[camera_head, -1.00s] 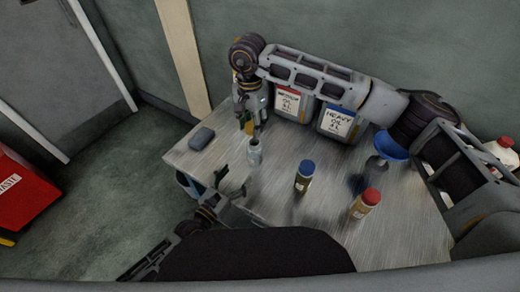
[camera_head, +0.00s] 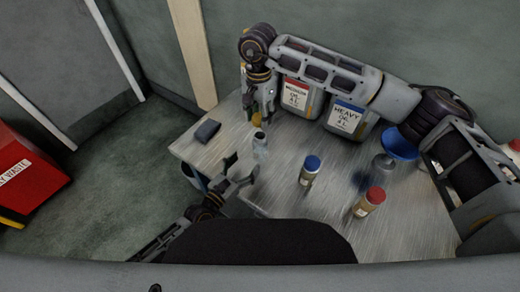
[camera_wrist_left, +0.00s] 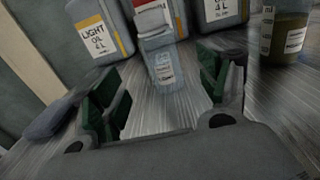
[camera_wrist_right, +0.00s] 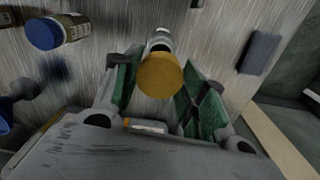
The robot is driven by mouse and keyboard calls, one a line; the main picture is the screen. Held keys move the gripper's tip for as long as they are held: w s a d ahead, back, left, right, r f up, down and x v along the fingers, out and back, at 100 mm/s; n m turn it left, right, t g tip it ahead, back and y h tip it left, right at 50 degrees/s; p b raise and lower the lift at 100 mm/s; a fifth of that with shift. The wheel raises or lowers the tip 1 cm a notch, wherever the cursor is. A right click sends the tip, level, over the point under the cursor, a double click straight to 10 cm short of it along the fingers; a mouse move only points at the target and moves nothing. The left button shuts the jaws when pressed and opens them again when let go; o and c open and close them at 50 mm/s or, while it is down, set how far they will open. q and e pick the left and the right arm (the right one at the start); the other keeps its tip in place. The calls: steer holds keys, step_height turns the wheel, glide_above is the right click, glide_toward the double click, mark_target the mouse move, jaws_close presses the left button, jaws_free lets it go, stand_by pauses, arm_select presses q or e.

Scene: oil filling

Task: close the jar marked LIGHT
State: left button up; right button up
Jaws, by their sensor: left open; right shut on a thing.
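A small clear jar (camera_head: 260,148) stands upright and uncapped near the table's left edge. In the left wrist view the jar (camera_wrist_left: 164,70) has a white label, too small to read, and stands ahead of my left gripper (camera_wrist_left: 160,92). My left gripper (camera_head: 242,170) is open, its fingers beside the jar but apart from it. My right gripper (camera_head: 257,114) is shut on a yellow lid (camera_wrist_right: 160,76) and points down behind the jar. In the right wrist view the jar (camera_wrist_right: 160,38) shows past the lid, partly hidden by it.
Oil canisters stand at the back: LIGHT (camera_wrist_left: 97,30), red-labelled MEDIUM (camera_head: 295,95), HEAVY (camera_head: 346,117). A blue-capped jar (camera_head: 309,171), a red-capped jar (camera_head: 369,202) and a blue funnel (camera_head: 399,144) are to the right. A dark block (camera_head: 207,131) lies at left.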

mark_target(261, 145)
arm_select(q)
steer(key=shift+x, duration=5.15)
steer(key=shift+c, duration=0.4)
steer(key=c, duration=1.5)
